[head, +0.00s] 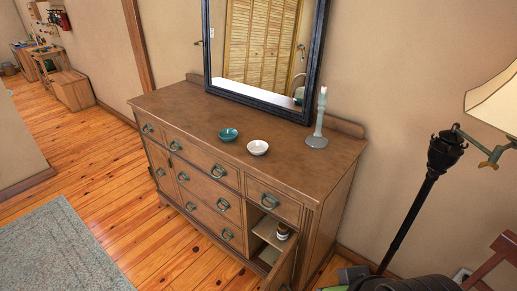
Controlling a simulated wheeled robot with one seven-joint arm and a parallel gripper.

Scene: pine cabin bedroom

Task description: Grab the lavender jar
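A small jar-like container (282,232) stands on a shelf inside the open right-hand compartment of the wooden dresser (205,138). It has a brown top, a pale band and a darker lower part. It is too small to read a label, so I cannot tell whether it is the lavender jar. The compartment's door (283,267) stands open toward the front. I cannot make out my gripper in the head view.
On the dresser top are a teal bowl (228,135), a white bowl (258,148) and a grey-green candlestick (318,125), below a mirror (265,50). A floor lamp (430,175) stands right. Dark objects crowd the bottom right edge. Wood floor (130,215) is clear at left.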

